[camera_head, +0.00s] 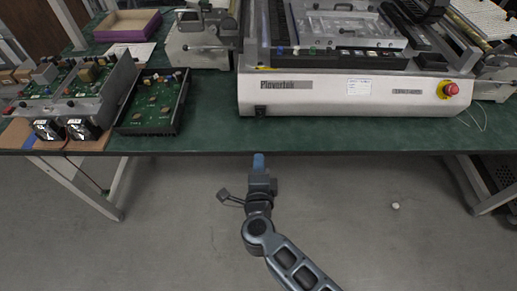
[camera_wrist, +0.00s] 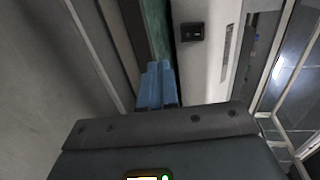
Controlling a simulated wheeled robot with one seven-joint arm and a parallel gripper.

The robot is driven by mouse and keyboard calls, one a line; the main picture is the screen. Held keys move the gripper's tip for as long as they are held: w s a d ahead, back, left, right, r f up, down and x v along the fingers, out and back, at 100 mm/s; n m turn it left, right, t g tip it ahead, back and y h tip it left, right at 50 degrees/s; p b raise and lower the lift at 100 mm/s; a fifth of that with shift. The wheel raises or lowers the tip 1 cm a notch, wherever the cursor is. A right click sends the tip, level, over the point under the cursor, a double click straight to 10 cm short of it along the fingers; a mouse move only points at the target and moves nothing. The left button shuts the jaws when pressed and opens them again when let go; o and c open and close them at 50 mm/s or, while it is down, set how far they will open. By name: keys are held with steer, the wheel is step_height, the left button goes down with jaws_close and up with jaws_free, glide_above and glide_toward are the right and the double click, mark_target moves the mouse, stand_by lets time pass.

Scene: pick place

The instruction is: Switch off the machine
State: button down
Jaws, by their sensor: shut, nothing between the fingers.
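The machine (camera_head: 330,97) is a wide light-grey unit on the green table, with a red button on a yellow base (camera_head: 449,89) at its right front. A small black switch (camera_head: 260,111) sits low on its left front; this switch also shows in the wrist view (camera_wrist: 192,32), above and right of the fingertips. My gripper (camera_head: 259,160) is in front of the table's front edge, below the black switch in the head view and apart from it. Its blue fingers (camera_wrist: 157,83) are together and empty. The switch position is too small to tell.
The green table (camera_head: 200,140) has a bare strip along its front. Open electronics boxes (camera_head: 152,102) stand at the left, and a grey device (camera_head: 200,40) stands behind them. A thin cable lies at the right. The floor below is mostly clear.

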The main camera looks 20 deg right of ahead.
steer(key=shift+s+a+f, duration=0.15)
steer(key=shift+s+a, duration=0.1)
steer(key=shift+s, duration=0.6)
steer(key=shift+s, duration=0.1)
steer(key=s+d+r+n+y, duration=0.1)
steer(key=s+d+r+n, duration=0.2)
steer(key=s+r+n, duration=0.4)
steer(key=s+d+r+n+y, duration=0.2)
steer(key=s+r+n, duration=0.5)
steer(key=s, duration=1.1)
steer(key=s+d+r+n+y, duration=0.1)
steer(key=s+d+r+n, duration=0.4)
steer(key=s, duration=0.8)
step_height(320, 180, up, 2)
steer(key=shift+r+n+g, duration=0.1)
steer(key=shift+n+g, duration=0.2)
steer(key=shift+n, duration=0.8)
